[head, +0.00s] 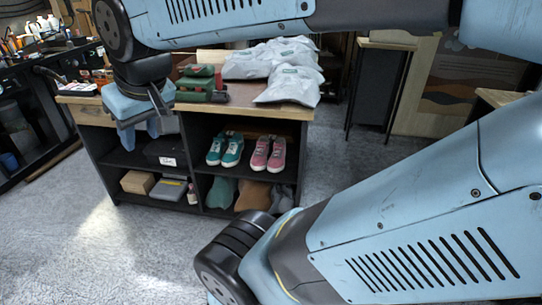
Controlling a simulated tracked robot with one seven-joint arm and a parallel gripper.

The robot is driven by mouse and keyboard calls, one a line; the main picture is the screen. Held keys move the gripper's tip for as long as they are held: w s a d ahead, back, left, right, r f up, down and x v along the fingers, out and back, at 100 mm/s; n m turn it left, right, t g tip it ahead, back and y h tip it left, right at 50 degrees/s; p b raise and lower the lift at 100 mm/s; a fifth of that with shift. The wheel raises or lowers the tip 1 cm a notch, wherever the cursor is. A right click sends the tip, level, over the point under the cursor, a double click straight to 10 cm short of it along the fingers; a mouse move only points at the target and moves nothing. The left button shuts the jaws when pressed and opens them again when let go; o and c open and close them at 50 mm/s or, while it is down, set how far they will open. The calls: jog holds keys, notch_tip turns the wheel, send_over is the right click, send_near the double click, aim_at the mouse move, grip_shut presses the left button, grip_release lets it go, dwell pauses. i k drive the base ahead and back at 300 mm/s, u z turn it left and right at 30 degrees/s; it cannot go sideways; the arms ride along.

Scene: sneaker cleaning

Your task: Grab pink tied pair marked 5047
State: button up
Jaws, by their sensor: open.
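A pair of pink sneakers (268,154) with pale toes stands in the upper right compartment of the black shelf unit (108,178), toes facing out. Laces show on top, but I cannot tell whether they are tied together, and no number is readable. A teal pair (225,150) stands just left of it in the same compartment. My gripper (142,134) hangs at the end of my arm, in front of the left part of the unit. It is open, with nothing seen in it. It is left of the pink pair and apart from it.
Grey-white bags (285,72) and green-and-red items (200,86) lie on the wooden top (236,101). A labelled dark box (165,150) sits in the left compartment. Lower shelves hold a cardboard box (138,182) and bags. Grey floor (75,245) in front is clear.

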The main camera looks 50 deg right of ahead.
aim_at(276, 164)
jog(key=k, duration=0.7)
jog(key=u, duration=0.75)
jog(key=i, duration=0.1)
jog(key=z, duration=2.65)
jog(key=i, duration=1.85)
jog(key=z, duration=0.05)
